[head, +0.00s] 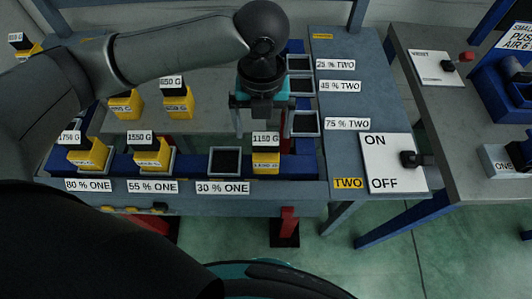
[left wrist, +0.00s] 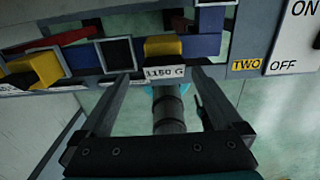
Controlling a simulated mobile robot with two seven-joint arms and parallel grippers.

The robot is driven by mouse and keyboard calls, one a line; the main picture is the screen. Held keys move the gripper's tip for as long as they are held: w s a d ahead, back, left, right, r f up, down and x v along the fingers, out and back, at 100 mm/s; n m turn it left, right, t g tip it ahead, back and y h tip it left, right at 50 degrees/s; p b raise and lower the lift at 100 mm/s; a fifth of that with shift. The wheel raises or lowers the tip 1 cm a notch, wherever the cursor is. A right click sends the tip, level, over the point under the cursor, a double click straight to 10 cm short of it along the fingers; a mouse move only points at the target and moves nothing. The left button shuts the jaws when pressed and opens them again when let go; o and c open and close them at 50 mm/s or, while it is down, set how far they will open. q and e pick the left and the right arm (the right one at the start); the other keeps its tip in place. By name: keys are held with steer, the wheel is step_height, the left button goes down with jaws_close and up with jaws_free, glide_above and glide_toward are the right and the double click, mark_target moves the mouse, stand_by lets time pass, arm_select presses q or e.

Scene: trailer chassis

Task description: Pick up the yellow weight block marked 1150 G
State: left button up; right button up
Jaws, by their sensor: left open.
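The yellow weight block marked 1150 G (head: 266,163) stands upright at the right end of the front row, beside an empty square pocket (head: 225,162). It has a black top and a white label. My left gripper (head: 258,126) points down just behind and above it, with its fingers apart. In the left wrist view the yellow block (left wrist: 164,46) shows beyond and between the open fingertips (left wrist: 160,73), with no contact visible. My right gripper is not in view.
Yellow blocks marked 1550 G (head: 150,155) and 1750 G (head: 88,155) stand left in the front row. More blocks (head: 178,102) stand behind. Empty trays (head: 304,124) line the right side. An ON/OFF panel (head: 385,155) with a dark knob lies further right.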

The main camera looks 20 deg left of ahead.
mark_target(266, 149)
arm_select(q)
steer(key=f, duration=0.2)
steer(key=f+b, duration=0.1)
steer(key=f, duration=0.4)
steer(key=shift+d+f, duration=0.3)
steer(key=shift+r, duration=0.1)
jaws_close()
steer(key=shift+w+r, duration=0.1)
stand_by(0.6)
